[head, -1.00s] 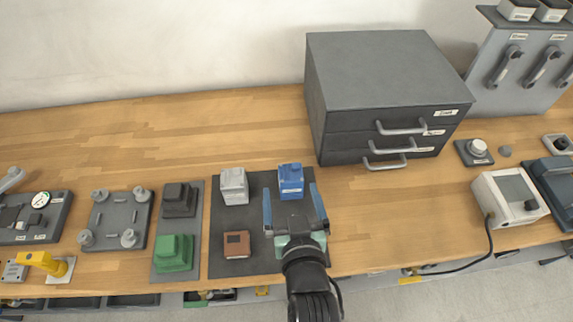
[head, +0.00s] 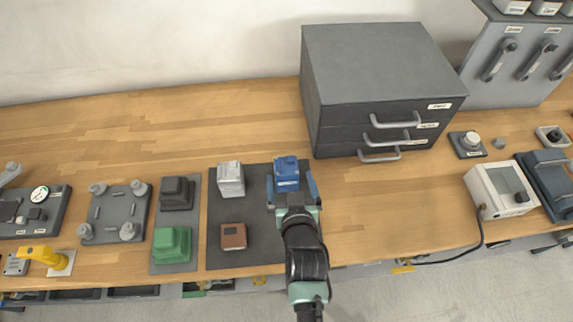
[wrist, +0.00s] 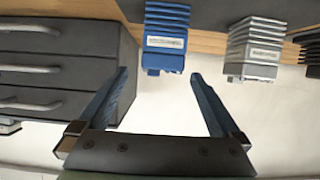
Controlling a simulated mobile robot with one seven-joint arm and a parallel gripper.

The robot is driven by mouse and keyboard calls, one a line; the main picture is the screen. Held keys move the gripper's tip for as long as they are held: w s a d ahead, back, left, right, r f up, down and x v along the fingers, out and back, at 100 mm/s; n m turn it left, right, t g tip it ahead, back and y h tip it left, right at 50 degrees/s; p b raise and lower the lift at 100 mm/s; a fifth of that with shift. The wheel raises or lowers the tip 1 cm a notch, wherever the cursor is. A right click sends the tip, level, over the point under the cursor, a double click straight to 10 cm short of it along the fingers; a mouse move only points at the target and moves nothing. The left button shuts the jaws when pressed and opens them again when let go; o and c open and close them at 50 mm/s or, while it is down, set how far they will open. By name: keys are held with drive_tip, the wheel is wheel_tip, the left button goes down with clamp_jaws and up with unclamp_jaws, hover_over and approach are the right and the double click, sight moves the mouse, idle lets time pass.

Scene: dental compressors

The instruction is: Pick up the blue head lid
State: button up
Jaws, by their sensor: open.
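The blue head lid (head: 287,170) is a ribbed blue block with a pale label, standing on the dark grey mat (head: 225,262) on the bench. In the wrist view the blue lid (wrist: 166,25) is just beyond and between the fingertips. My gripper (head: 291,180) is open, with one finger to each side of the lid in the head view. In the wrist view my gripper (wrist: 159,74) has nothing between its fingers but the lid's near end close to the tips. Contact cannot be told.
A light grey ribbed block (head: 231,179) and a brown block (head: 233,236) stand on the same mat. Green (head: 172,244) and black (head: 177,192) blocks are on a mat further left. A dark drawer cabinet (head: 380,85) stands behind right.

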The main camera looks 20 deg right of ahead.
sight(287, 170)
drive_tip(key=shift+x, duration=2.1)
drive_tip(key=shift+w+a, duration=0.1)
drive_tip(key=shift+a, duration=0.05)
drive_tip(key=shift+r, duration=0.1)
drive_tip(key=c, duration=1.5)
